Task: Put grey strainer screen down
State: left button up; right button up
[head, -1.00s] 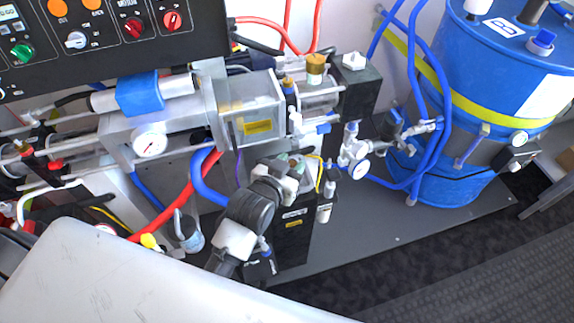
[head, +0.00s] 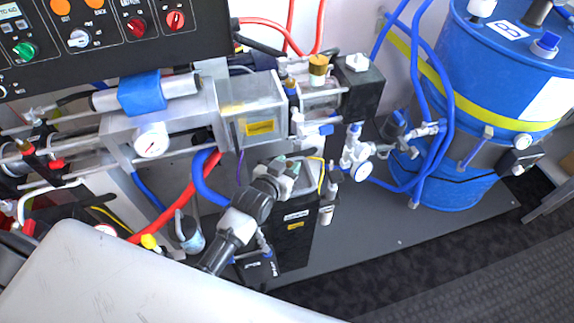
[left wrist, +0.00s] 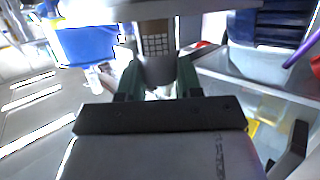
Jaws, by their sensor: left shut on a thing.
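My left gripper (head: 285,165) is in front of the pump assembly, above a black box (head: 294,232). In the left wrist view its dark green fingers (left wrist: 157,82) are shut on a grey cylinder with a grid patch, which looks like the grey strainer screen (left wrist: 155,46). The screen's lower end is between the fingers, and its upper end is under a grey metal part (left wrist: 150,9). I cannot tell whether the screen touches that part. In the head view the gripper mostly hides the screen. My right gripper is not in view.
A metal pump block (head: 252,112) with a pressure gauge (head: 151,141) is behind and above the gripper. Blue and red hoses run close to its left. A blue drum (head: 500,75) stands at the right. The grey base plate (head: 375,222) is largely bare at centre right.

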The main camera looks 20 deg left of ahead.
pick_arm(q)
jog(key=shift+f, duration=0.2)
jog(key=o, duration=0.9)
jog(key=shift+r, duration=0.1)
jog(key=shift+r, duration=0.15)
jog(key=v, duration=1.2)
